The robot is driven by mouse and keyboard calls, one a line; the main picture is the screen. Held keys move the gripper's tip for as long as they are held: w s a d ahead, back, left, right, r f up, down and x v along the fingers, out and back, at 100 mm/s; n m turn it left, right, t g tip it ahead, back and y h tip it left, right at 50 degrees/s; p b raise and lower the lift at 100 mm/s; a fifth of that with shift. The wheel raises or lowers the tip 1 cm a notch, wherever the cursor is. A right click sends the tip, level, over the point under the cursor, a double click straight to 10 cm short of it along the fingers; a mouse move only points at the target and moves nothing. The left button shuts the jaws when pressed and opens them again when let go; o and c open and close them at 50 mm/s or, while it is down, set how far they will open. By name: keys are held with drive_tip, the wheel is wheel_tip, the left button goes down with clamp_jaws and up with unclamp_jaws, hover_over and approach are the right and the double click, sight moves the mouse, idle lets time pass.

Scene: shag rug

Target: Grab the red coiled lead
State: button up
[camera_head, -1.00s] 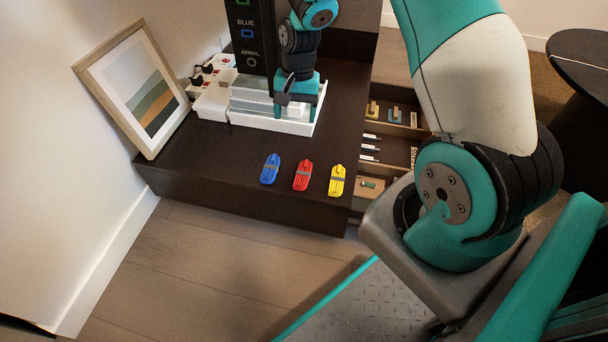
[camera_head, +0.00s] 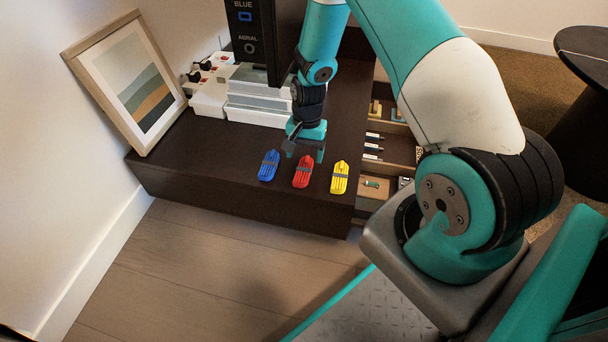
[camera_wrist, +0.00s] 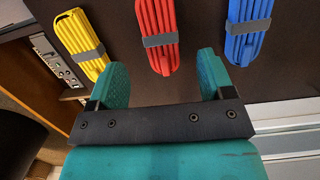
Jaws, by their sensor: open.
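The red coiled lead (camera_head: 302,173) lies on the dark cabinet top near its front edge, between the blue coiled lead (camera_head: 269,166) and the yellow coiled lead (camera_head: 339,178). A grey band wraps each bundle. My gripper (camera_head: 305,154) is open and empty, just behind and above the red lead. In the wrist view, the red lead (camera_wrist: 156,30) lies ahead of my gripper (camera_wrist: 162,82), roughly in line with the gap between its fingers. The yellow lead (camera_wrist: 80,42) is to the left there and the blue lead (camera_wrist: 247,30) to the right. No finger clearly touches a lead.
A framed picture (camera_head: 134,82) leans at the left by the wall. A black labelled panel (camera_head: 247,39) rises at the back. Open drawers (camera_head: 399,150) with small items are at the right.

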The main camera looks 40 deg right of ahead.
sight(304, 169)
drive_tip(key=f+b, duration=0.2)
drive_tip(key=f, duration=0.1)
drive_tip(key=f+b, duration=0.1)
drive_tip(key=f, duration=0.1)
drive_tip(key=shift+s+a+f+b, duration=0.1)
drive_tip(key=shift+s+a+b, duration=0.15)
drive_tip(key=shift+a+b, duration=0.15)
drive_tip(key=shift+c, duration=0.4)
drive_tip(key=c, duration=0.9)
